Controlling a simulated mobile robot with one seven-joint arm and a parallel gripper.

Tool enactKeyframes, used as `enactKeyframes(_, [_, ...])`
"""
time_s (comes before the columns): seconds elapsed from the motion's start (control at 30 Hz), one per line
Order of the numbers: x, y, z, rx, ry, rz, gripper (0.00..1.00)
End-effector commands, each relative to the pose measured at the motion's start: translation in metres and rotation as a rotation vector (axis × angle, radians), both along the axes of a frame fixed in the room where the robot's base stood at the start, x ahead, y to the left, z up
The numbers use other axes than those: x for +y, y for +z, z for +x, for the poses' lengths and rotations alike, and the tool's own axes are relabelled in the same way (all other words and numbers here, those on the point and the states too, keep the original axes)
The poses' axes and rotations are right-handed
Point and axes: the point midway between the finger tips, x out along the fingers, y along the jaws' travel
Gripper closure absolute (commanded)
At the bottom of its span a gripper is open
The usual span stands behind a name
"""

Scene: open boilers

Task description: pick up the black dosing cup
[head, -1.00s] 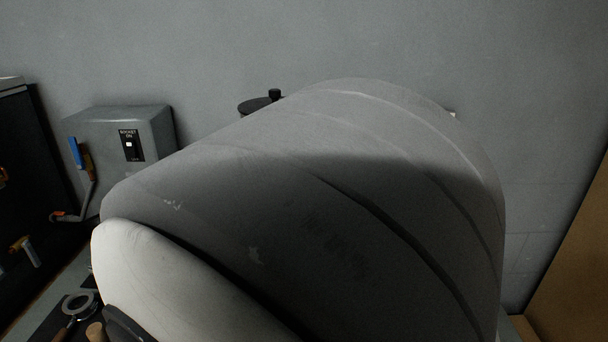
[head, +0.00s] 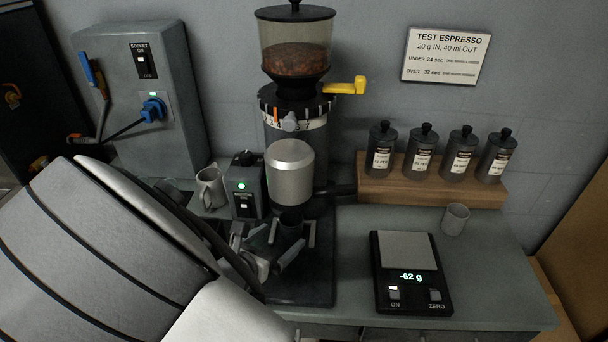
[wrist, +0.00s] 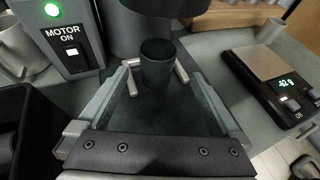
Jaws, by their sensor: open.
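The black dosing cup (wrist: 158,65) stands upright and open-topped on the dark base below the grinder. In the head view the cup (head: 291,220) is small and dark, just under the grinder's silver cylinder. My gripper (wrist: 156,75) is open, with one light grey fingertip on each side of the cup. I cannot tell whether either finger touches it. In the head view my gripper (head: 291,234) reaches in from the left at the cup; its far parts are partly hidden by my arm.
The grinder (head: 294,140) overhangs the cup closely. A motor switch box (head: 245,187) and a grey jug (head: 211,188) stand left. A scale (head: 410,275) reading -62 g and a small grey cup (head: 455,219) are right. Several labelled canisters stand on a wooden block (head: 430,190).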

Motion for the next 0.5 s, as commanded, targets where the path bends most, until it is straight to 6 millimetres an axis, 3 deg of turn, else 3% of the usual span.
enactKeyframes(0.33, [-0.01, -0.014, 0.028, 0.0, -0.001, 0.0, 0.0])
enactKeyframes(0.5, [-0.016, -0.025, 0.051, -0.001, -0.002, -0.001, 0.0])
